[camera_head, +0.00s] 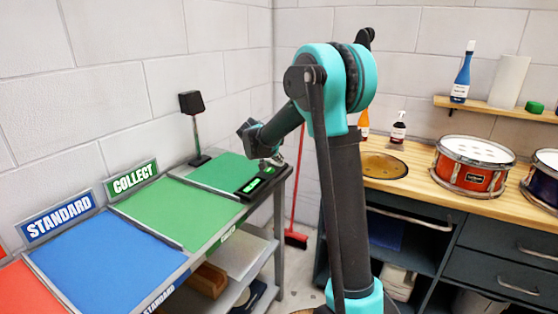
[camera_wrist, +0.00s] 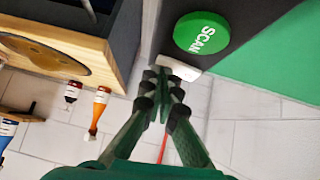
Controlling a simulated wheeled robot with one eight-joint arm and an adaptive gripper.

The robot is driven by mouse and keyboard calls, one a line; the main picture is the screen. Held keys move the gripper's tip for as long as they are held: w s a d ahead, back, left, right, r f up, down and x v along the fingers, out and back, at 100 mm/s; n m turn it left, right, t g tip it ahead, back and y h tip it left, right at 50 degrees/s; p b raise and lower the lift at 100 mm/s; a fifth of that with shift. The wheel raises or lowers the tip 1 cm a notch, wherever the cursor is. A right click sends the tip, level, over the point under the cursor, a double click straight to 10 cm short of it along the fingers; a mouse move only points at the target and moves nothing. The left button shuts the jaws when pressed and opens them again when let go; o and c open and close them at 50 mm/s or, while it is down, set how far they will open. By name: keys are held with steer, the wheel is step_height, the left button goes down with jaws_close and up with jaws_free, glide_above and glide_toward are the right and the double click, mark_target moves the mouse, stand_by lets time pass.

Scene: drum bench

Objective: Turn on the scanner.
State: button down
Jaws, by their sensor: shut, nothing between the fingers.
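A flat dark device (camera_head: 258,182) with green markings sits at the right end of the sorting bench. In the wrist view a round green button marked SCAN (camera_wrist: 201,33) is on a dark surface, and a small white block-like part (camera_wrist: 178,68) juts from its edge. I cannot tell if that part is a switch. My gripper (camera_head: 272,160) is shut and empty, just above the dark device. In the wrist view its fingertips (camera_wrist: 158,76) are beside the white part, below the SCAN button; contact is unclear.
The bench carries a green COLLECT mat (camera_head: 180,208) and a blue STANDARD mat (camera_head: 105,263). A wooden counter (camera_head: 415,188) with drums (camera_head: 473,165) and bottles stands to the right. A red broom (camera_head: 297,238) leans in the gap between them.

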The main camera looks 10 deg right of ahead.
steer(key=shift+a, duration=0.1)
steer(key=shift+w+a+r, duration=0.35)
steer(key=shift+w+a, duration=0.1)
steer(key=shift+a, duration=0.05)
